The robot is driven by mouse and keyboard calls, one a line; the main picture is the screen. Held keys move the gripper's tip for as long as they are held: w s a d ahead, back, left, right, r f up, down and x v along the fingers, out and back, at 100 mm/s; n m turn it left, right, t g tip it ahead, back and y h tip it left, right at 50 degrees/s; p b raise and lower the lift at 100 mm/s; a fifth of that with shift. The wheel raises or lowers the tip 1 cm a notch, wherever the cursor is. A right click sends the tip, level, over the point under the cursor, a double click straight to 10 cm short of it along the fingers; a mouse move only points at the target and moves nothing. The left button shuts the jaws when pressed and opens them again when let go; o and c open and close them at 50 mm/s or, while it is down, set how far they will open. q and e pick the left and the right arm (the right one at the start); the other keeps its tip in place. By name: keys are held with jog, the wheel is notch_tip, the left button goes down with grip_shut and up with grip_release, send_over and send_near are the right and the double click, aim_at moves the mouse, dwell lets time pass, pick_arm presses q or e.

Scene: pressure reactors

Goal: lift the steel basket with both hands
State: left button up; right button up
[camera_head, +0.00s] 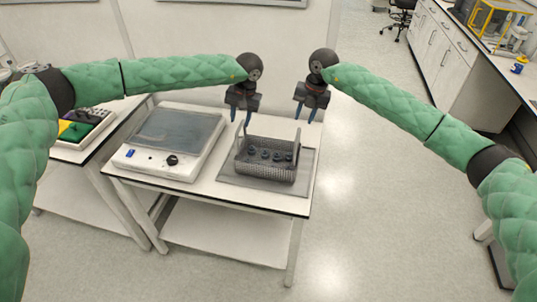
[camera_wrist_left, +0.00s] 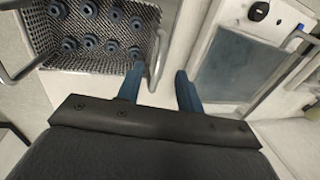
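The steel basket (camera_head: 266,172) is a mesh box on a grey mat on the white table in the head view. It has a raised handle at its left and right ends and holds several dark round parts. It also shows at the upper left of the left wrist view (camera_wrist_left: 90,62). My left gripper (camera_head: 240,117) is open above the basket's left end. In the left wrist view its blue fingers (camera_wrist_left: 160,84) are apart, with a basket handle close by; I cannot tell whether it lies between them. My right gripper (camera_head: 305,114) is open above the basket's right end, apart from it.
A white device with a grey top plate (camera_head: 175,135) stands left of the basket on the same table. The grey mat (camera_head: 238,186) lies under the basket. A second table with a green and yellow tray (camera_head: 75,130) is further left.

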aim_at(239, 128)
pick_arm(q)
jog(key=shift+s+r, duration=0.1)
pick_arm(e)
jog(key=shift+s+r, duration=0.1)
